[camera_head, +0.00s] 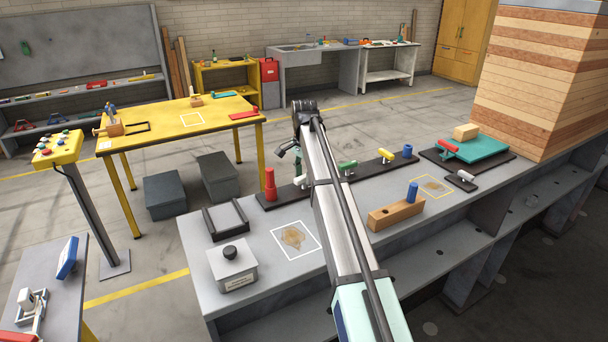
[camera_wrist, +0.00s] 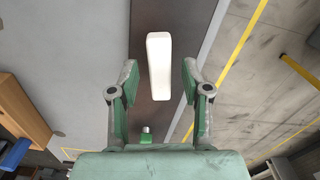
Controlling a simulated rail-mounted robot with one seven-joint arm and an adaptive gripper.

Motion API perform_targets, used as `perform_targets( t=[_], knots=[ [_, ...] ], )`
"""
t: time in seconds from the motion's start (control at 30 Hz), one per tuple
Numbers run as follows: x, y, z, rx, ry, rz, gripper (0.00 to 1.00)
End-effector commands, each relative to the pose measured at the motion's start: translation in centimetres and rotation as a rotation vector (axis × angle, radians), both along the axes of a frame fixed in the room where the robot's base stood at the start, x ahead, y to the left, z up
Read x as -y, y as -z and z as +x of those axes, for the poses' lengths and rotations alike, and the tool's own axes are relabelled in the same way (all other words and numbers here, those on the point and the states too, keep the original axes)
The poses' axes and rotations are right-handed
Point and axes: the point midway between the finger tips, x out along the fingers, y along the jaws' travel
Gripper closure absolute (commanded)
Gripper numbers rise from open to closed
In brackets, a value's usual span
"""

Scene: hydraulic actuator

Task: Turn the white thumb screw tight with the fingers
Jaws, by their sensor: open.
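The white thumb screw (camera_wrist: 158,65) shows in the wrist view as a long white bar, lying lengthwise between my fingers with a gap on both sides. In the head view its white part (camera_head: 300,181) shows low beside my arm, on the dark strip (camera_head: 378,168) on the grey bench. My gripper (camera_wrist: 160,82) is open, one green finger on each side of the screw, touching neither side. I cannot tell how far the fingertips are above the strip. In the head view my gripper (camera_head: 293,154) hangs above the screw, and my arm hides part of the strip.
On the same strip stand a red post (camera_head: 270,185), a green screw (camera_head: 348,168), a yellow screw (camera_head: 386,155) and a blue knob (camera_head: 407,151). The green screw also shows in the wrist view (camera_wrist: 146,136). A wooden block (camera_head: 396,215) with a blue peg sits in front.

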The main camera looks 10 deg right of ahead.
Motion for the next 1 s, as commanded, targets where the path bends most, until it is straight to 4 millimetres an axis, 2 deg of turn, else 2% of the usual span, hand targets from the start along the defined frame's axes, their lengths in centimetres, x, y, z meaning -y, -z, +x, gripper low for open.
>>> perform_targets(
  t=[0.17,0.27,0.7,0.83,1.0],
  knots=[
    [0.0,-0.7,0.1,0.001,0.0,0.0,0.52],
    [0.0,-1.9,0.1,0.002,0.0,0.0,0.52],
    [0.0,-9.8,0.2,0.001,0.0,0.0,0.52],
    [0.0,-11.3,0.1,0.001,0.0,0.0,0.52],
    [0.0,-12.0,0.0,0.0,0.0,0.0,0.52]
  ],
)
